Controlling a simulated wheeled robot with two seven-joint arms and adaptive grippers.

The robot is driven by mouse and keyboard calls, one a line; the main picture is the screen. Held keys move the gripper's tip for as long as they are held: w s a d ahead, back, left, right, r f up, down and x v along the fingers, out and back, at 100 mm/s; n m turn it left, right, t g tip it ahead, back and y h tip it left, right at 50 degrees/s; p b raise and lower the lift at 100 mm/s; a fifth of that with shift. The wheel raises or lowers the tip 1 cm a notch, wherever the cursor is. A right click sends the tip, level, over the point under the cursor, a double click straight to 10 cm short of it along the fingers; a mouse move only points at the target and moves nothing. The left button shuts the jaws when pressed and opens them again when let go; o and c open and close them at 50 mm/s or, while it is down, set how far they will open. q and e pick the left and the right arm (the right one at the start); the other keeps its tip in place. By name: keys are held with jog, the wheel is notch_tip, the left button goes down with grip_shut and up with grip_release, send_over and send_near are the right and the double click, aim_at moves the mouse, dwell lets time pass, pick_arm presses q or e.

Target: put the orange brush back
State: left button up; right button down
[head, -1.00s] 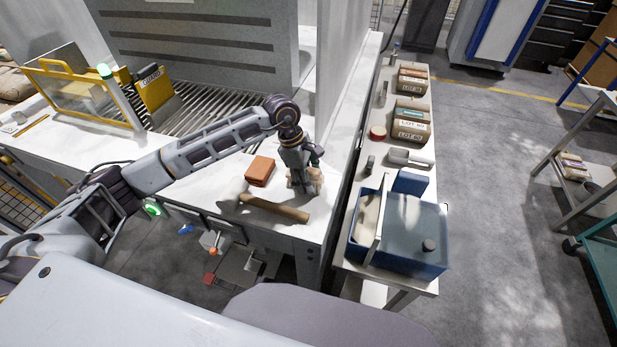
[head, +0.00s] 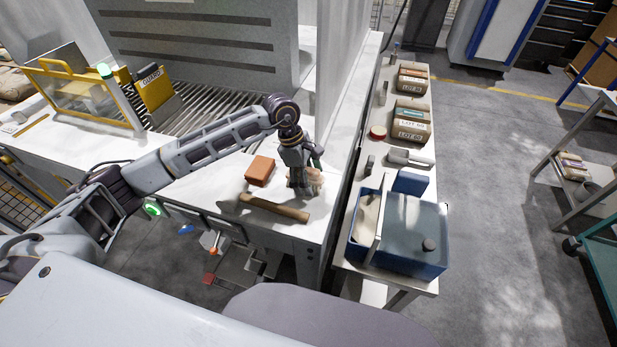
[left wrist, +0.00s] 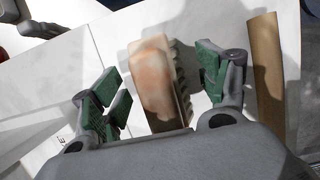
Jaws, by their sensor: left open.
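My left gripper (head: 304,181) points down over the white worktop near its right front corner. In the left wrist view, its green-padded fingers (left wrist: 160,92) are open on either side of a pale orange-tan block with a ridged, bristle-like side (left wrist: 158,85), which looks like the brush. There is a gap between the block and each finger. In the head view, that tan block (head: 315,178) is partly hidden by the gripper. A plain orange-brown block (head: 260,171) lies to its left; no bristles can be made out on it. My right gripper is not in view.
A brown rod (head: 275,207) lies along the front edge of the worktop (head: 215,190); it also shows in the left wrist view (left wrist: 266,75). A side table to the right holds a blue bin (head: 405,240), sacks (head: 411,122) and small items. A grey machine wall (head: 200,40) stands behind.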

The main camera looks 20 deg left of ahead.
pick_arm(q)
jog(key=b+v, duration=0.3)
jog(key=v, duration=0.8)
jog(key=shift+a+r, duration=0.15)
jog(key=shift+r, duration=0.25)
jog(key=shift+s+f, duration=0.1)
